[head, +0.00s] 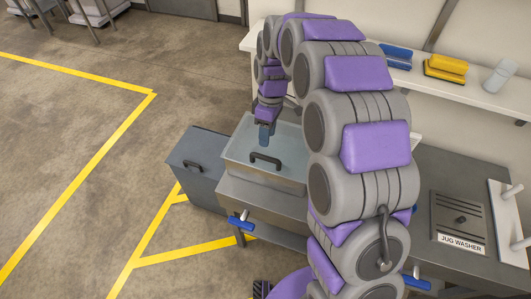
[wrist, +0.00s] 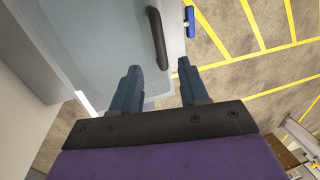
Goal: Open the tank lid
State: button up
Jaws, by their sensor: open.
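The tank (head: 262,192) is a grey metal box, and its pale, translucent lid (head: 240,151) lies flat on top, closed. A black bar handle (head: 265,160) sits near the lid's front edge. My gripper (head: 264,141) is above the lid, just behind the handle in the head view, and holds nothing. In the wrist view my gripper (wrist: 159,67) has its two fingers spread apart. The handle (wrist: 158,38) lies just beyond the fingertips, between their lines, over the lid (wrist: 95,45). I cannot tell the exact height gap.
A dark grey box with a black handle (head: 193,166) stands left of the tank. A jug washer panel (head: 460,215) is at right. A shelf (head: 440,84) behind holds blue and yellow items. The yellow-marked floor is clear.

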aim_at(265, 156)
jog(key=f, duration=0.2)
jog(key=s+f+b, duration=0.1)
jog(key=f, duration=0.4)
jog(key=shift+s+a+f, duration=0.2)
jog(key=shift+a+f, duration=0.05)
jog(key=shift+f, duration=0.1)
grip_shut()
